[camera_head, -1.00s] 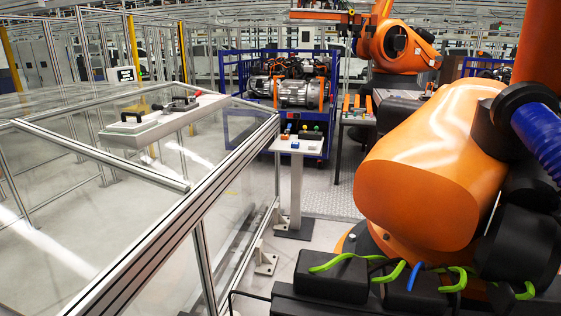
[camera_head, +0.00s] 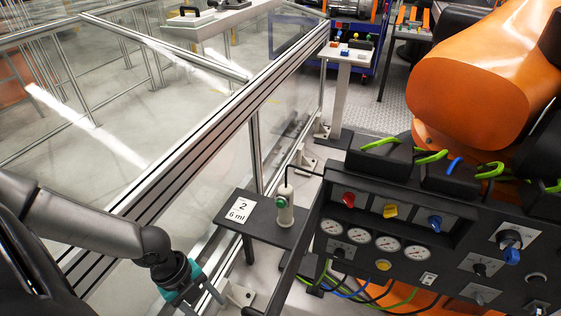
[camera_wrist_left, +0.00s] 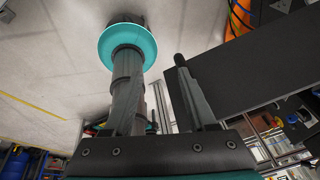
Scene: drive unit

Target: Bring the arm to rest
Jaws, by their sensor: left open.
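My left arm, dark grey, reaches in from the lower left of the head view, beside the metal-framed clear barrier. Its left gripper (camera_head: 196,292), with teal parts, hangs low and is partly cut off by the bottom edge. In the left wrist view the gripper (camera_wrist_left: 155,75) is open, its dark fingers apart. A teal disc (camera_wrist_left: 127,46) shows at the end of the left finger there; I cannot tell what it belongs to. I see nothing held between the fingers. My right gripper is not in view.
A small dark stand (camera_head: 262,228) with a label "2 6 ml" and a pale bottle (camera_head: 285,205) is right of the gripper. A black control panel (camera_head: 400,215) with gauges and knobs fills the right. The barrier rail (camera_head: 190,150) runs diagonally; an orange robot (camera_head: 480,75) stands behind.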

